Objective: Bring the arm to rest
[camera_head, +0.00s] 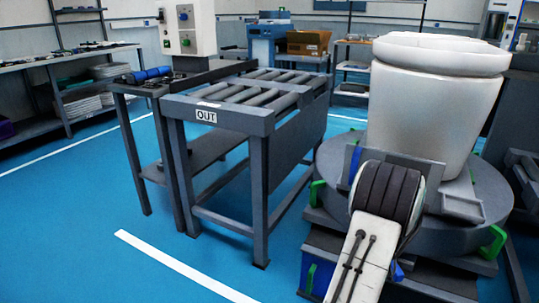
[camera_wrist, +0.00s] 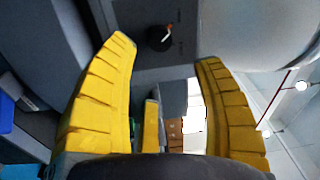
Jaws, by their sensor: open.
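A grey panel with a black round knob (camera_wrist: 158,38) lies beyond the fingertips; I cannot tell the exact gap. In the head view my arm rises at the lower right, in front of the turntable, and its gripper cannot be made out there. The white toilet (camera_head: 436,100) stands on the round grey turntable (camera_head: 490,195), behind my arm. A large white surface, likely the toilet, fills the top right of the wrist view.
A roller conveyor table (camera_head: 262,190) marked OUT stands left of the turntable. Green clamps (camera_head: 493,243) stick out from the turntable's edge. Shelves (camera_head: 62,85) line the left wall. A cardboard box (camera_head: 308,42) sits at the back. Blue floor (camera_head: 80,225) is clear at the front left.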

